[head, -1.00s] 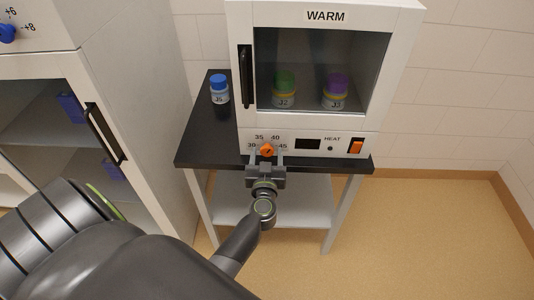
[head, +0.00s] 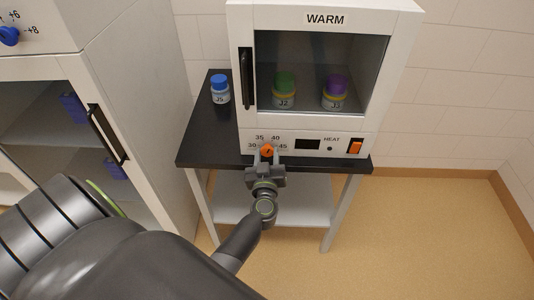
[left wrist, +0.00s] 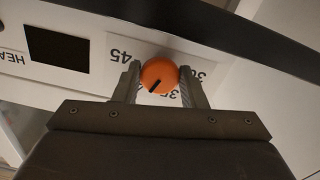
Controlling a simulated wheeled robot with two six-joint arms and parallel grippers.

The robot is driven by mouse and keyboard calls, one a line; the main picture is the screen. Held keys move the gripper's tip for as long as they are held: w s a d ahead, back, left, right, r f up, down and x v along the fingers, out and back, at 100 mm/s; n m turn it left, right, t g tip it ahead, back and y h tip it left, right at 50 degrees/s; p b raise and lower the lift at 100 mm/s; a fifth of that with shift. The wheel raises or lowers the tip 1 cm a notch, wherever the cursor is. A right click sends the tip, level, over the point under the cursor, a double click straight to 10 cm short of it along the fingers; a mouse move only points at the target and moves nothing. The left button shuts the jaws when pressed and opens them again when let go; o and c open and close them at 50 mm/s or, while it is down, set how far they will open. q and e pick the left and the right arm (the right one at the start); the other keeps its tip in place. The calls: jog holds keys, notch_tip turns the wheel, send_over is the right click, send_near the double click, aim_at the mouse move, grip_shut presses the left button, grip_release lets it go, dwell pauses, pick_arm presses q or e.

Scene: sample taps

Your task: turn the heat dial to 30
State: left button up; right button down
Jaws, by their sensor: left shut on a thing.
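The orange heat dial (head: 267,151) sits on the front panel of the WARM cabinet (head: 326,137), among the marks 30, 35, 40 and 45. My left gripper (head: 267,157) is shut on the dial, one finger on each side. The left wrist view shows the dial (left wrist: 159,75) between the fingertips, with the scale upside down. The dial's dark pointer line slants down and left there, on the 40 side of the 35 mark. The 40 mark is hidden in that view. My right gripper is in neither view.
A dark display (head: 307,144) and an orange switch (head: 355,147) are right of the dial. A blue-capped jar (head: 220,88) stands on the black table (head: 203,143). Green-capped (head: 284,90) and purple-capped (head: 335,92) jars are behind the glass. Another cabinet (head: 150,110) stands left.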

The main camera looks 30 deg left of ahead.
pick_arm(q)
jog(key=n+p, duration=0.1)
jog(key=n, duration=0.1)
jog(key=shift+r+n, duration=0.1)
jog(key=shift+n, duration=0.3)
jog(key=n, duration=0.2)
jog(key=shift+n+p, duration=0.3)
jog(key=shift+p, duration=0.1)
jog(key=n, duration=0.5)
jog(key=shift+n, duration=0.3)
jog(key=n, duration=0.5)
jog(key=n+b, duration=0.1)
jog(key=n, duration=0.4)
jog(key=shift+b, duration=0.35)
jog(key=shift+n, duration=0.5)
jog(key=o, duration=1)
jog(key=shift+d, duration=0.15)
